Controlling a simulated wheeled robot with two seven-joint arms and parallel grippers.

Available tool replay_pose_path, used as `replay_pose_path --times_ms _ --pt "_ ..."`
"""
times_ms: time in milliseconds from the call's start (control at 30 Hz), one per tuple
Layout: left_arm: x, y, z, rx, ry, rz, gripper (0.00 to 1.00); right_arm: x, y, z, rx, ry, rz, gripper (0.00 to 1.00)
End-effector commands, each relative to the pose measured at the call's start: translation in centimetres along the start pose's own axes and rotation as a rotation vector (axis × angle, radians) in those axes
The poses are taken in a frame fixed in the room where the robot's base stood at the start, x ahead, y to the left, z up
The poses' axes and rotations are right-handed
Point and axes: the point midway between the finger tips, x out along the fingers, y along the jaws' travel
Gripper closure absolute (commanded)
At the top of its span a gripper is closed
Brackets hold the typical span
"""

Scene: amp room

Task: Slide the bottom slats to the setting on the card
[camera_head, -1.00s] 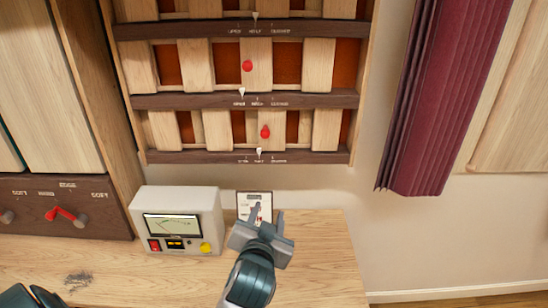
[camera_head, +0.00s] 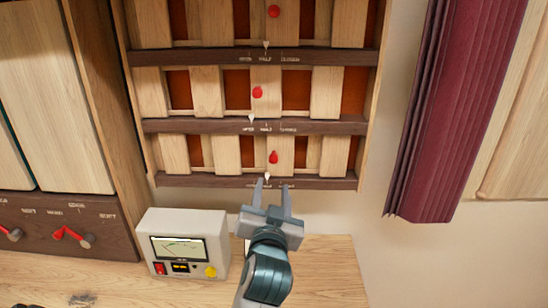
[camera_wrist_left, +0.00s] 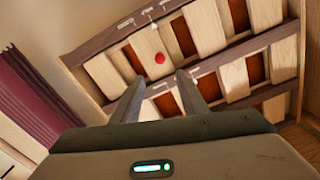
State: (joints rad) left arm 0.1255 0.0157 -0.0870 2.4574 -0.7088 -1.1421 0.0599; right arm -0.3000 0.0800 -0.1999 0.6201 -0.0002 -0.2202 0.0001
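The slatted wall panel has several rows of pale wooden slats over orange-brown gaps. The bottom slats (camera_head: 225,155) carry a red knob (camera_head: 273,157), with a white pointer (camera_head: 267,177) on the dark bottom rail (camera_head: 205,183). The rail's labels are mostly covered by my fingers. My left gripper (camera_head: 273,184) is open and empty, its fingertips at the bottom rail, just below the knob in the picture. In the left wrist view, a red knob (camera_wrist_left: 159,58) shows beyond the open fingers (camera_wrist_left: 158,79), apart from them. The card is almost wholly hidden behind my gripper. My right gripper is not in view.
A white meter box (camera_head: 185,243) stands on the wooden desk (camera_head: 320,270), left of my arm. A maroon curtain (camera_head: 455,110) hangs on the right. A cabinet with red-handled knobs (camera_head: 72,235) is at the left. The wall between panel and curtain is clear.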

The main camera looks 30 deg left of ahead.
Motion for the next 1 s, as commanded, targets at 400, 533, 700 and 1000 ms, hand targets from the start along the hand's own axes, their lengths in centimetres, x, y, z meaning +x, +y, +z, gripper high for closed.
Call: replay_pose_path --times_ms 400,533,700,1000 --pt "6.8 -0.2 -0.3 0.003 -0.001 -0.002 0.6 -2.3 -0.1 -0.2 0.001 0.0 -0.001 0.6" --pt "9.2 -0.2 -0.3 0.003 -0.002 -0.002 0.6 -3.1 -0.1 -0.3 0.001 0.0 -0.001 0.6" --pt "12.2 -0.2 -0.3 0.002 -0.002 -0.001 0.6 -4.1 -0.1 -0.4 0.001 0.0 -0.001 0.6" --pt "15.4 -0.1 0.0 0.001 -0.002 -0.001 0.6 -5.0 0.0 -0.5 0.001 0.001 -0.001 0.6"
